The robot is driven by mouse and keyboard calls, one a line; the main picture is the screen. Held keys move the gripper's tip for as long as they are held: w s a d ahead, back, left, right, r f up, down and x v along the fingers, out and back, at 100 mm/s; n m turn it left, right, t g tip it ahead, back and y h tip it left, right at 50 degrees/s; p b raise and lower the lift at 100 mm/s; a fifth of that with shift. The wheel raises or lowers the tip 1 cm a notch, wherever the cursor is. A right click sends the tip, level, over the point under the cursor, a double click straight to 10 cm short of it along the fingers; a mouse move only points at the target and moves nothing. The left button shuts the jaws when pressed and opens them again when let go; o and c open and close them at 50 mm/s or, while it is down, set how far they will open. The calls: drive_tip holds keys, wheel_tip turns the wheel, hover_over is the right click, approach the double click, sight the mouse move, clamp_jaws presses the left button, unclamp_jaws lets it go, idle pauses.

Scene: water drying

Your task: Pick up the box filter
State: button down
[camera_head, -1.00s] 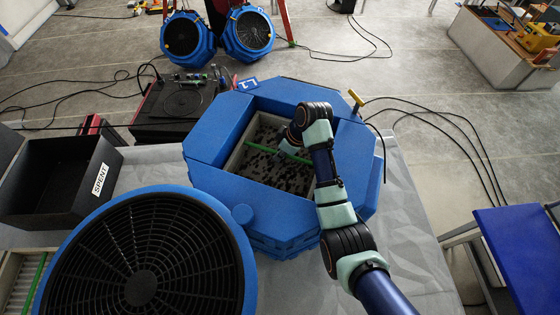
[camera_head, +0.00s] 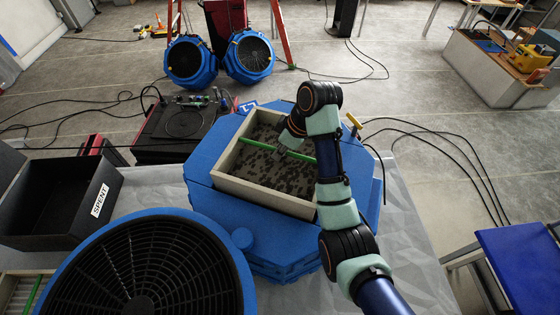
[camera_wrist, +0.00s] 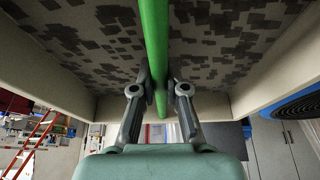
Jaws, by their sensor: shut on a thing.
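The box filter (camera_head: 240,188) is a shallow pale frame with a dirty, dark-spotted grey face and a green bar (camera_head: 300,156) across it. It is tilted and raised out of the opening of the blue octagonal machine (camera_head: 207,153) in the head view. My gripper (camera_wrist: 160,92) is shut on the green bar in the wrist view, one finger on each side of it. The spotted face (camera_wrist: 220,45) and frame walls fill the upper part of that view. In the head view my arm hides part of the filter's right side and the fingertips.
An open black bin labelled SPENT (camera_head: 60,195) stands left on the sheeted table. A round blue fan (camera_head: 150,265) is in front. A second filter with a green bar (camera_head: 35,290) lies at the lower left. The sheet right of the machine is clear.

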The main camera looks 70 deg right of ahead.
wheel_tip(320, 180, up, 8)
drive_tip(key=p, duration=0.5)
drive_tip(key=shift+f+p, duration=0.25)
drive_tip(key=shift+p, duration=0.15)
